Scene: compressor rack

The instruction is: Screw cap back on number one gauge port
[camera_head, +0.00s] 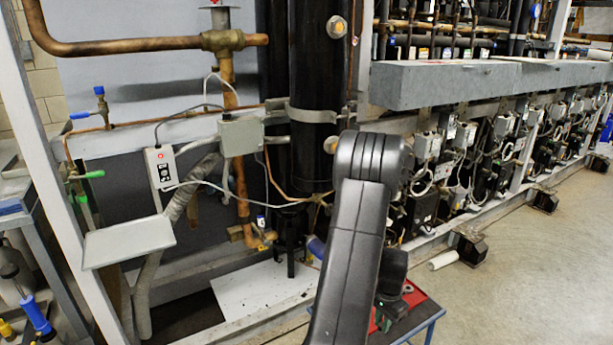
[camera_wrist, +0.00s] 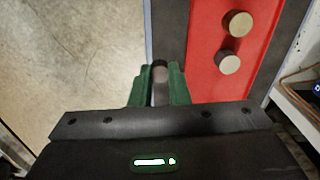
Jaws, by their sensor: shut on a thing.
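My gripper (camera_wrist: 160,84) shows in the wrist view with its two green fingers close together. They are shut on a small round-ended cap (camera_wrist: 159,66), mostly hidden between them. Two more round brass-coloured caps (camera_wrist: 238,23) (camera_wrist: 229,64) lie on a red mat (camera_wrist: 205,60) to the right of the fingers. In the head view my arm hides most of the gripper, low over the small table with the red mat (camera_head: 414,298). I cannot tell which fitting on the rack is the number one gauge port.
Copper pipes with a blue-handled valve (camera_head: 98,91) and a green handle (camera_head: 94,174) are at the left of the rack. A white tray (camera_head: 128,242) juts out below a grey control box (camera_head: 160,168). Open floor (camera_head: 540,270) lies to the right.

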